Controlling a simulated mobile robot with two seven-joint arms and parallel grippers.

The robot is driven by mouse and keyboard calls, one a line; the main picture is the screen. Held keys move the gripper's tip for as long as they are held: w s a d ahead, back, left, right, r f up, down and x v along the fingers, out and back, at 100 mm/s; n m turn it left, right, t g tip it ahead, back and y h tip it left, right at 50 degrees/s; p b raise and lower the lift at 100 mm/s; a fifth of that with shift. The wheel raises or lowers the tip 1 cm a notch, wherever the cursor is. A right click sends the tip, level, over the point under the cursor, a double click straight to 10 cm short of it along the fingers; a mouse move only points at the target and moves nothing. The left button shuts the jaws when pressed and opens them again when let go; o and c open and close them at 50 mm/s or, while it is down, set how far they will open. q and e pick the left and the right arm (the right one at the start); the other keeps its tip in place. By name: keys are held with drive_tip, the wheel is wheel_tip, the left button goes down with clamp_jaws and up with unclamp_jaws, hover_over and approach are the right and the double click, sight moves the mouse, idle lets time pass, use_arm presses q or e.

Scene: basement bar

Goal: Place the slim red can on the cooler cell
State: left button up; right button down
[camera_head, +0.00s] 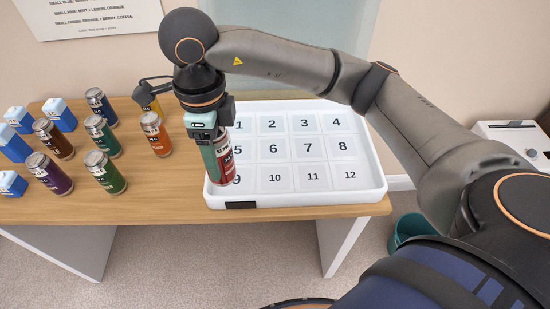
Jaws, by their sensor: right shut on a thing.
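The slim red can (224,166) is upright in my right gripper (214,148), which points down and is shut on it. A teal finger covers the can's left side, and the upper part is hidden by the gripper. The can is at the left side of the white cooler tray (300,198), whose cells are numbered 1 to 12. Its base shows beside the number 9, partly covering that cell. I cannot tell whether the base touches the tray. My left gripper is not in view.
Several coloured cans stand on the wooden table left of the tray, including an orange one (156,134) and a green one (104,172). Several blue-and-white cartons (60,114) stand at far left. The other tray cells look empty. A teal bin (412,228) is on the floor at right.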

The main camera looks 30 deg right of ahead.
drive_tip(key=shift+a+r+m, duration=0.15)
drive_tip(key=shift+a+m, duration=0.2)
drive_tip(key=shift+m, duration=0.65)
drive_tip(key=shift+d, duration=0.1)
drive_tip(key=shift+w+d+f+b, duration=0.15)
drive_tip(key=shift+w+d+f, duration=0.15)
drive_tip(key=shift+d+f, duration=1.95)
drive_tip(key=shift+w+d+f+b, duration=0.1)
drive_tip(key=shift+w+d+f, duration=0.2)
drive_tip(key=shift+d+f, duration=1.9)
drive_tip(key=shift+w+d+f+b, duration=0.15)
drive_tip(key=shift+w+d+f, duration=0.15)
drive_tip(key=shift+d+f, duration=1.9)
drive_tip(key=shift+d+r, duration=0.15)
drive_tip(key=shift+r, duration=0.05)
drive_tip(key=shift+f, duration=0.2)
drive_tip(key=shift+c, duration=0.4)
unclamp_jaws()
drive_tip(key=shift+m, duration=0.3)
